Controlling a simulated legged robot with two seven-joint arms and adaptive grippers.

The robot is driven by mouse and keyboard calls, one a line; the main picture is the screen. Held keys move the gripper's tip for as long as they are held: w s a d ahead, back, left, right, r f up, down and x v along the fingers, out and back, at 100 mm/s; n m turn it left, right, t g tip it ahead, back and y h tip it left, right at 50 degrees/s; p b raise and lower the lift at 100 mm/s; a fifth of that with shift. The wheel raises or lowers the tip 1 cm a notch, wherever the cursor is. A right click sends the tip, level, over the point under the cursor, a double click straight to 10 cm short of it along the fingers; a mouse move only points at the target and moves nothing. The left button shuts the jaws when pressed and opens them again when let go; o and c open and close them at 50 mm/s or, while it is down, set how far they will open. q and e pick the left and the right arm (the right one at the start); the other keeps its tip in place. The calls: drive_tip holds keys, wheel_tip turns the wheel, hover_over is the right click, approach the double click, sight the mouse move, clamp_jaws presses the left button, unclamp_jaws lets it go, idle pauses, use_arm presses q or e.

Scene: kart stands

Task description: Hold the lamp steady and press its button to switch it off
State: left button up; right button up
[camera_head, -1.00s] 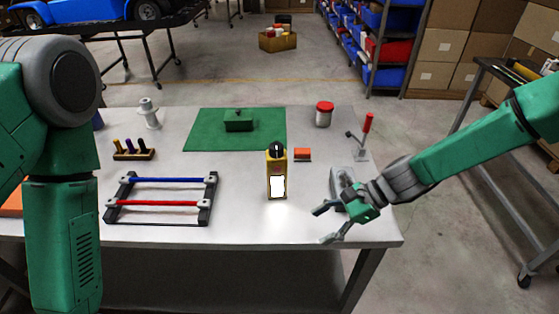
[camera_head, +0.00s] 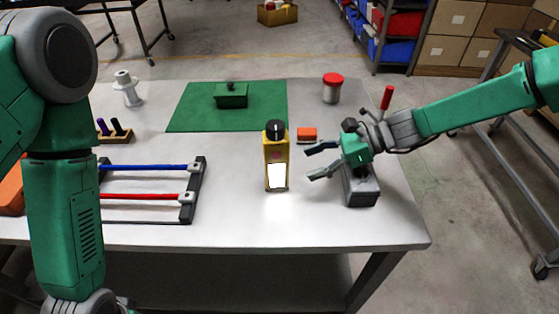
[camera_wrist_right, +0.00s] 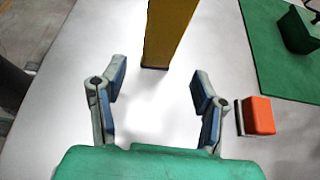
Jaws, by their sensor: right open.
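The lamp (camera_head: 275,150) is a yellow upright box with a dark knob on top and a bright white lit panel on its front. It stands on the table, and its lower part shows in the right wrist view (camera_wrist_right: 168,30). A small reddish spot shows above the panel; I cannot tell if it is the button. My right gripper (camera_head: 308,162) is open and empty, just right of the lamp and apart from it. In the right wrist view its two fingers (camera_wrist_right: 155,95) are spread with the lamp ahead between them.
An orange block (camera_head: 307,133) sits behind my right gripper. A grey device (camera_head: 361,190) with a red-handled lever stands under my right wrist. A rack with blue and red bars (camera_head: 190,195) lies left of the lamp. A green mat (camera_head: 200,115) and red-lidded jar (camera_head: 332,90) are behind.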

sight(281, 174)
drive_tip(key=b+x, duration=0.2)
drive_tip(key=x, duration=0.5)
drive_tip(key=shift+s+a+b, duration=0.1)
drive_tip(key=shift+b, duration=0.3)
drive_tip(key=shift+a+f, duration=0.1)
drive_tip(key=shift+a, duration=0.2)
use_arm(q)
wheel_tip(281, 174, down, 4)
drive_tip(key=shift+a+b, duration=0.15)
drive_tip(key=shift+b, duration=0.15)
use_arm(e)
drive_tip(key=shift+a+f, duration=0.15)
drive_tip(key=shift+a, duration=0.1)
drive_tip(key=shift+c, duration=0.5)
use_arm(q)
drive_tip(key=shift+a, duration=0.2)
use_arm(e)
drive_tip(key=shift+a, duration=0.1)
drive_tip(key=c, duration=0.9)
use_arm(q)
clamp_jaws()
drive_tip(key=shift+d, duration=0.1)
